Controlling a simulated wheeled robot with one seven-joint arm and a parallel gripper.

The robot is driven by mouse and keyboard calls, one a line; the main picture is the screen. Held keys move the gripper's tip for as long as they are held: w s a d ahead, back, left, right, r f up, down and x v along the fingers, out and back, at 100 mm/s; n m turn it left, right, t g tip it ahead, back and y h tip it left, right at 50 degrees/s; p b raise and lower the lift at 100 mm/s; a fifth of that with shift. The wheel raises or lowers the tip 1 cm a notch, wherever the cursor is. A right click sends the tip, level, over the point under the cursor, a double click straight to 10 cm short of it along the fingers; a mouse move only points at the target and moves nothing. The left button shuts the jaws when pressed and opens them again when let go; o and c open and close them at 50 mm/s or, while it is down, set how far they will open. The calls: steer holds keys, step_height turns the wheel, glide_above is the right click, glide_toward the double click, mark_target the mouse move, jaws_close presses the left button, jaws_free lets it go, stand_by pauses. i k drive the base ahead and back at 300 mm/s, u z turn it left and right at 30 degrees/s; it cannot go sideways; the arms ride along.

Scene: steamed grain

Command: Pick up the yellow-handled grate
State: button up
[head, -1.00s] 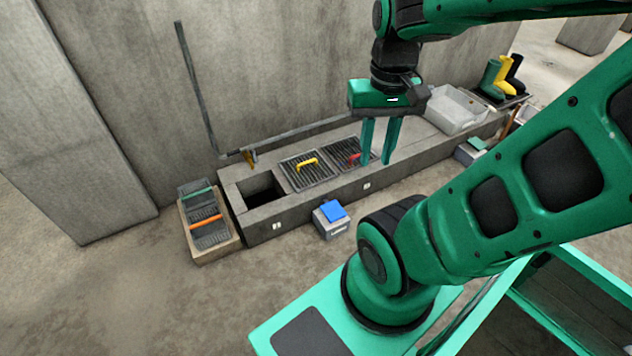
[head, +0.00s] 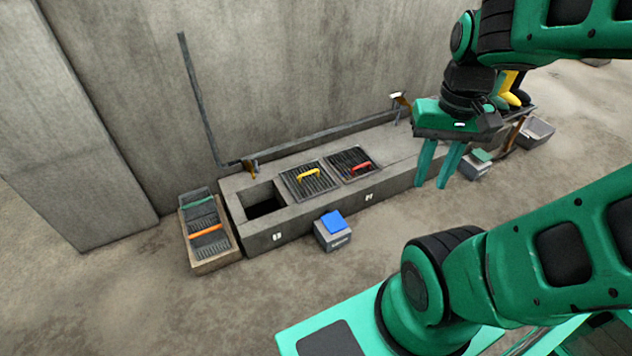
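The yellow-handled grate (head: 318,186) lies on the long concrete bench, left of a matching grate with a red handle (head: 361,166). Its yellow handle (head: 309,174) stands up from the dark slats and is unobstructed. My gripper (head: 431,187) points down, well to the right of both grates and apart from them. Its two green fingers are parted with nothing between them.
A square opening (head: 264,206) is left of the yellow-handled grate in the bench (head: 296,223). A crate (head: 215,263) with orange- and green-handled grates stands at the left. A blue-topped box (head: 333,236) sits in front. A wall (head: 300,70) runs behind.

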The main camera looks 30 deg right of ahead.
mark_target(317, 171)
steer(key=z, duration=0.05)
steer(key=i, duration=1)
steer(key=u, duration=0.05)
